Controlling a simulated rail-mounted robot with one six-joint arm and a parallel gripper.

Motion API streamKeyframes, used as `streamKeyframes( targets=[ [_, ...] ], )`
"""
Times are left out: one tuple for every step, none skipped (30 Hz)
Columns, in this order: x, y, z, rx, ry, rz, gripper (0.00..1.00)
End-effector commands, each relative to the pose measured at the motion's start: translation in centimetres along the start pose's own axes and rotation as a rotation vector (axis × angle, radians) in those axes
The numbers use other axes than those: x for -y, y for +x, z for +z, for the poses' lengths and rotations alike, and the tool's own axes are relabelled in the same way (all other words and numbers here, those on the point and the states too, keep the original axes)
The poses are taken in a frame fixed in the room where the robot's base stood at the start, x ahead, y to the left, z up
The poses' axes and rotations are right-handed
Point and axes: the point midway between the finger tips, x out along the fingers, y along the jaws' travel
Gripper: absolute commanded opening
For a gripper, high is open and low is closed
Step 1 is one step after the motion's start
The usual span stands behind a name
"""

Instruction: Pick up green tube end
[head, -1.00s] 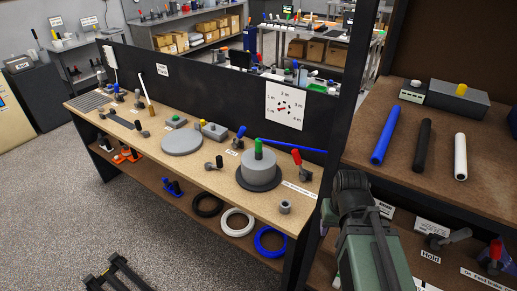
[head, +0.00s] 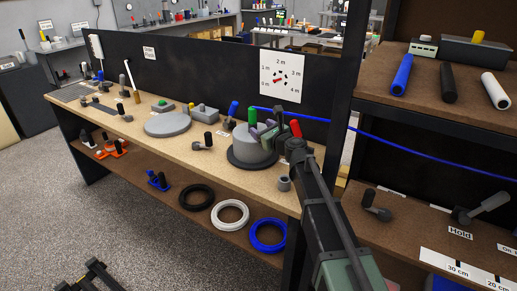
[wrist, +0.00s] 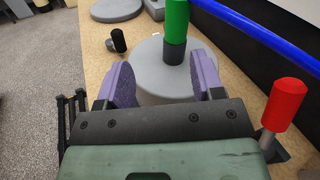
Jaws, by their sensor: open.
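A green upright cylinder (head: 252,116) with a dark lower part stands on top of a grey drum (head: 250,146) on the bench. It is the only green tube-like piece near my gripper, and I cannot tell whether it is a tube end or a knob. It also shows in the wrist view (wrist: 176,20), beyond the fingers. My gripper (head: 263,133) is at the right side of the drum, its purple fingers pointing toward it. In the wrist view, my gripper (wrist: 162,78) is open and empty, with the grey drum (wrist: 160,55) showing between and beyond the fingers.
A red-topped lever (wrist: 285,105) stands close on the right of my gripper. A blue tube (head: 320,118) runs along the black back panel behind the drum. A black-topped lever (wrist: 117,40) stands left of the drum. A grey disc (head: 168,124) lies farther left.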

Motion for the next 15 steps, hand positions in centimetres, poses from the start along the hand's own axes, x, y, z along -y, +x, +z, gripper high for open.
streamKeyframes(
  targets=[
    [0.7, 0.9, -1.0, 0.019, 0.087, -0.033, 0.61],
    [1.0, 1.1, -0.9, 0.028, 0.131, -0.05, 0.61],
    [1.3, 1.2, -0.8, 0.037, 0.168, -0.063, 0.61],
    [1.4, 1.2, -0.6, 0.039, 0.182, -0.068, 0.61],
    [1.4, 1.2, -0.5, 0.04, 0.188, -0.07, 0.61],
    [1.5, 1.2, -0.3, 0.041, 0.189, -0.07, 0.61],
    [1.5, 1.3, -0.3, 0.04, 0.187, -0.069, 0.61],
    [1.5, 1.6, -0.3, 0.04, 0.186, -0.069, 0.61],
    [1.5, 2.1, -0.3, 0.04, 0.185, -0.068, 0.61],
    [1.6, 2.6, -0.2, 0.04, 0.185, -0.067, 0.61],
    [1.6, 3.2, -0.2, 0.04, 0.184, -0.066, 0.61],
    [1.7, 4.0, -0.2, 0.04, 0.184, -0.066, 0.61],
    [1.8, 4.7, -0.2, 0.04, 0.183, -0.066, 0.61],
    [1.8, 5.3, -0.2, 0.039, 0.183, -0.066, 0.61],
    [1.9, 6.0, -0.2, 0.039, 0.182, -0.067, 0.61]
  ],
)
